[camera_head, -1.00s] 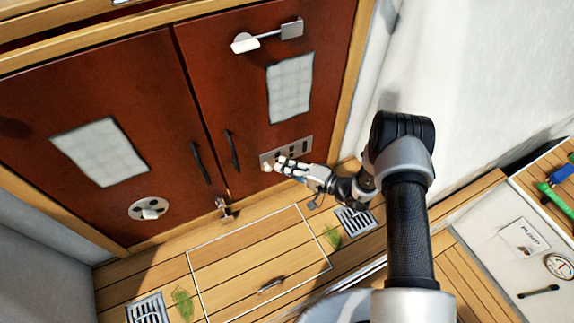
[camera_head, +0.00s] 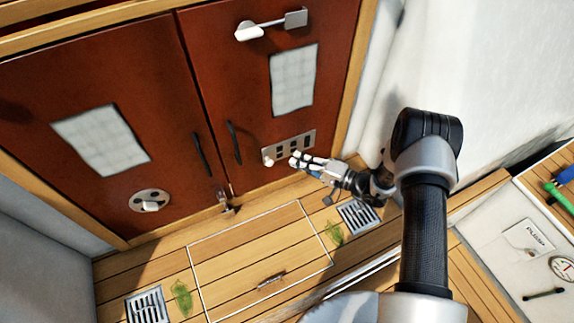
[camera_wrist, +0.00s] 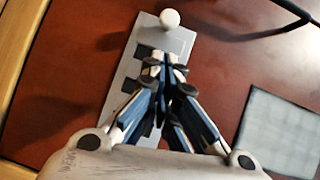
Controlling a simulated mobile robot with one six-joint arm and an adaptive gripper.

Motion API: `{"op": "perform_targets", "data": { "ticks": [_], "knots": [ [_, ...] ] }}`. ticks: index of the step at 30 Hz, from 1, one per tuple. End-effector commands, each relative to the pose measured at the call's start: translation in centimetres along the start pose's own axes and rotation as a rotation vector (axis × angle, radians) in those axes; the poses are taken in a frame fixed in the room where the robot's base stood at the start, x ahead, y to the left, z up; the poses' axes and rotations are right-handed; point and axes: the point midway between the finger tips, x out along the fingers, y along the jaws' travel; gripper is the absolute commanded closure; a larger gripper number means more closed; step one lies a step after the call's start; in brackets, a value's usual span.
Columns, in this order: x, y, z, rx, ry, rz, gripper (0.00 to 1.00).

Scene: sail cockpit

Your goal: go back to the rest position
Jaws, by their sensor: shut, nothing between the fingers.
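My gripper (camera_head: 297,160) is shut and empty. In the head view it is in front of the right red door, at the right side of a small metal switch panel (camera_head: 281,149). In the wrist view my gripper (camera_wrist: 165,70) covers part of the switch panel (camera_wrist: 178,38), which has dark switches and a round white knob (camera_wrist: 170,18). I cannot tell whether the fingertips touch the panel.
The right door has a lever latch (camera_head: 270,25), a grey patch (camera_head: 294,79) and a dark handle (camera_head: 234,142). A wooden floor hatch (camera_head: 250,250) lies below, beside a drain grate (camera_head: 359,214). A white wall stands to the right.

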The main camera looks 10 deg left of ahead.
Motion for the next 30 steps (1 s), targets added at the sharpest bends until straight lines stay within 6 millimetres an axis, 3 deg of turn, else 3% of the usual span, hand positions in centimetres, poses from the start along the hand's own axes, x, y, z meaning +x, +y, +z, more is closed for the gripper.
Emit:
{"op": "perform_targets", "data": {
  "ticks": [1,6,12,24,26,30],
  "knots": [
    [-1.5,-0.5,-0.1,0.005,0.005,0.001,1.00],
    [-5.2,-0.5,-0.2,0.003,0.006,0.000,1.00],
    [-7.7,-0.4,-0.1,0.002,0.003,-0.001,1.00],
    [-8.4,-0.7,-0.1,0.000,-0.005,0.000,1.00],
    [-8.3,-1.6,-0.1,-0.003,-0.024,0.004,1.00],
    [-8.3,-6.2,0.2,-0.005,-0.128,0.038,1.00]
  ]
}}
